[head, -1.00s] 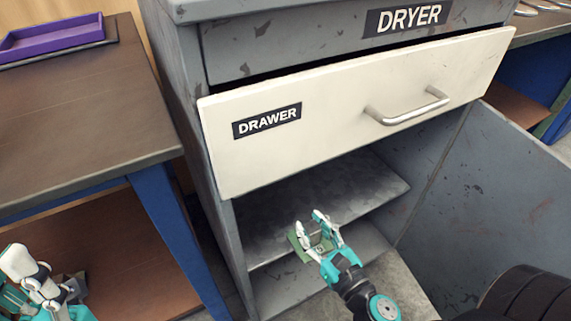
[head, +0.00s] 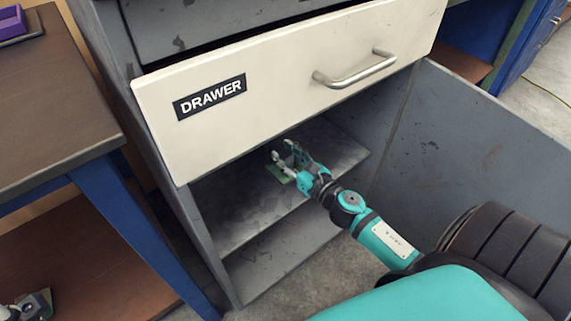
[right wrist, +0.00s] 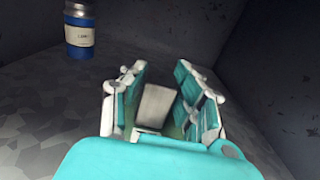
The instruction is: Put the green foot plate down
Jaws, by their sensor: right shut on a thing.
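The green foot plate (head: 279,173) is inside the open grey cabinet, at or just above its upper shelf (head: 235,200). I cannot tell whether it touches the shelf. My right gripper (head: 287,158) reaches in below the drawer and is shut on the foot plate. In the right wrist view, a pale grey upright part (right wrist: 156,104) stands between the fingers, and a little green shows below it. The fingers hide most of the plate. Only a small part of my left gripper (head: 32,305) shows at the bottom left corner; its jaws are not clear.
The pulled-out white drawer (head: 290,85) hangs above my right arm. The cabinet door (head: 470,150) stands open on the right. A workbench (head: 50,95) is on the left. The shelf's front left is clear.

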